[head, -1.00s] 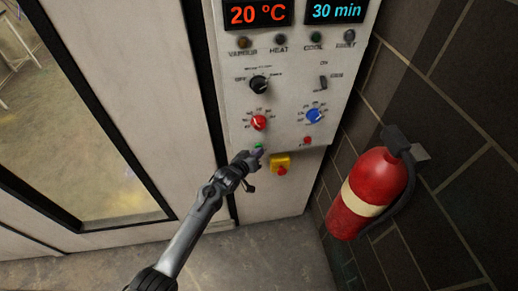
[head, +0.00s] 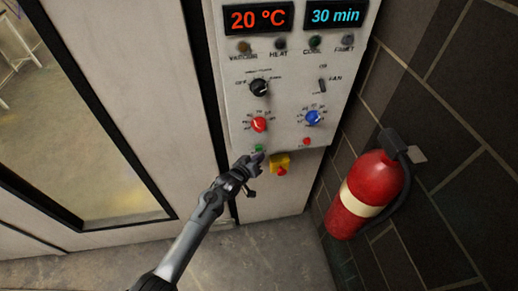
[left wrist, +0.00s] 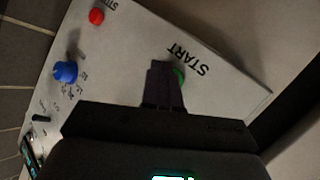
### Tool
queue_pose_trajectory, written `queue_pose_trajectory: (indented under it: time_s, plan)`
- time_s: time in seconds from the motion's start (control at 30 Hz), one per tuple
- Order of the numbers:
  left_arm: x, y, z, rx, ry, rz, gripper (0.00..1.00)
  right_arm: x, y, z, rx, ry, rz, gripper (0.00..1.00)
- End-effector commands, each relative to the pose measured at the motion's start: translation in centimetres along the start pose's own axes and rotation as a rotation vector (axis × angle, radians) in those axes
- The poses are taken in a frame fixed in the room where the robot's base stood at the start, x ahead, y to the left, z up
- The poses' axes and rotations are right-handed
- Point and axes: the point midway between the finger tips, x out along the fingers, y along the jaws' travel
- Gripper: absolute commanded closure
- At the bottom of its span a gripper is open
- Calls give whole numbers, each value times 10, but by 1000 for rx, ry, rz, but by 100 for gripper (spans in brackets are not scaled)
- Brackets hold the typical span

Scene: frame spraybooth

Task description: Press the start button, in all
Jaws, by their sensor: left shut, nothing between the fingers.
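The green start button (head: 258,148) is low on the left side of the control panel (head: 290,104). In the left wrist view the green button (left wrist: 180,77) sits beside the word START, partly hidden behind my fingers. My left gripper (head: 259,157) is shut and empty, with its tips just below the button in the head view. In the left wrist view the closed fingers (left wrist: 164,80) overlap the button's edge; I cannot tell whether they touch it. My right gripper is not in view.
A red button (head: 306,141) is right of the green one. A yellow box with a red knob (head: 280,164) is close beside my gripper. Red (head: 259,125) and blue (head: 313,118) dials are above. A fire extinguisher (head: 367,193) hangs on the right wall. Displays read 20 °C and 30 min.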

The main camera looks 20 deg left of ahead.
Motion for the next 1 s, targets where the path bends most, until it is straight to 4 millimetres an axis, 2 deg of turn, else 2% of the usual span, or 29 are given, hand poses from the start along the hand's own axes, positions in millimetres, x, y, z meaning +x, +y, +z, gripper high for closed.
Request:
queue_pose_trajectory:
  time_s: [0.17,0.6,1.0]
  plan:
    - [-2,2,0,0,-1,0,100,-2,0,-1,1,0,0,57]
    - [-28,21,18,-1,-2,-1,100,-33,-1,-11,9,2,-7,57]
    - [-35,26,26,0,0,0,100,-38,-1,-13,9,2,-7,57]
